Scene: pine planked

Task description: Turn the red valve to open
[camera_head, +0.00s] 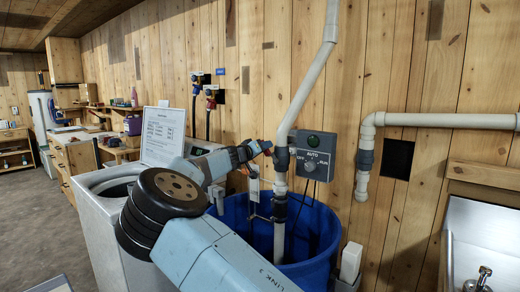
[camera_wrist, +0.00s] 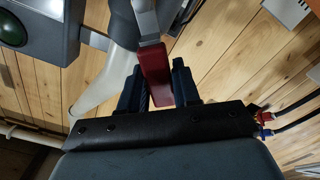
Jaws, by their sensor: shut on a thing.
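The red valve's handle (camera_wrist: 154,62) shows in the wrist view as a red lever on a grey stem, beside a white pipe. My gripper (camera_wrist: 158,88) has its two dark fingers on either side of the lever and is shut on it. In the head view my gripper (camera_head: 267,148) reaches the white standing pipe (camera_head: 283,185) at its dark fitting. Only a small trace of red shows there. The valve body is mostly hidden by my gripper.
A grey control box (camera_head: 312,157) with a green light hangs just right of the pipe. A blue tub (camera_head: 318,240) stands below. A white washing machine (camera_head: 100,225) with a propped notice (camera_head: 163,135) is at left. Hose taps (camera_head: 210,92) are on the wall.

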